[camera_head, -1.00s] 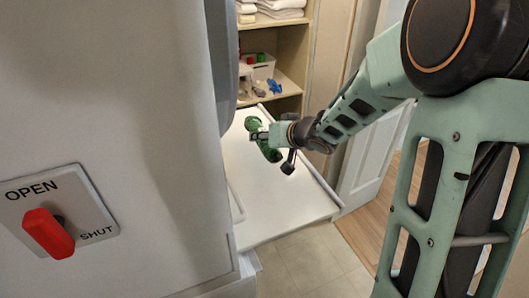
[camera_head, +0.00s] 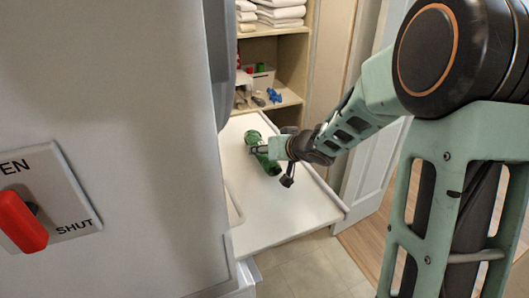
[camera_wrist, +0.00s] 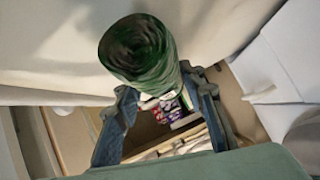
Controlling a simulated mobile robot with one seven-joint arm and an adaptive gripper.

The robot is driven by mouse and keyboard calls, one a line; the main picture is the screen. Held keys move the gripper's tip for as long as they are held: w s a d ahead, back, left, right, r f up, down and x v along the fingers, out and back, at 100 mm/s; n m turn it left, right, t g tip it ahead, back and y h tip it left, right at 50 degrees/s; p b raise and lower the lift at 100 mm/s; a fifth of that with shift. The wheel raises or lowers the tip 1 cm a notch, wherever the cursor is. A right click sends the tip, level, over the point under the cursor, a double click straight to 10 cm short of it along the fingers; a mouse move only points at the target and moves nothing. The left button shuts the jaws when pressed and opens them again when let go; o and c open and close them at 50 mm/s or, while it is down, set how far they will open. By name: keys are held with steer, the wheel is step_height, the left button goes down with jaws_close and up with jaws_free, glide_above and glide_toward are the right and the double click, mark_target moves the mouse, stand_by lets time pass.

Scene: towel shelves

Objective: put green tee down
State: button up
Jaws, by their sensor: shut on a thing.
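The green tee is a rolled green bundle (camera_head: 260,158) over the white board (camera_head: 265,205) in the head view. My gripper (camera_head: 258,149) is shut on it near its middle. In the wrist view the green tee (camera_wrist: 140,48) shows its round rolled end toward the camera, between the two fingers of my gripper (camera_wrist: 158,82). The roll lies roughly flat, at a slant across the board. I cannot tell whether it touches the board or hangs just above it.
A wooden shelf (camera_head: 289,98) behind the board holds folded white towels (camera_head: 280,14) and a white bin (camera_head: 263,78). A white wall panel with a red lever (camera_head: 22,220) is close on the left. A white door (camera_head: 372,160) stands right. The board's front part is bare.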

steer(key=shift+f, duration=0.15)
steer(key=o, duration=1.4)
steer(key=shift+s+d+r, duration=0.1)
steer(key=shift+s+r, duration=0.05)
steer(key=shift+r, duration=0.25)
steer(key=shift+p+v, duration=2.15)
steer(key=shift+v, duration=3.6)
steer(key=shift+f, duration=0.15)
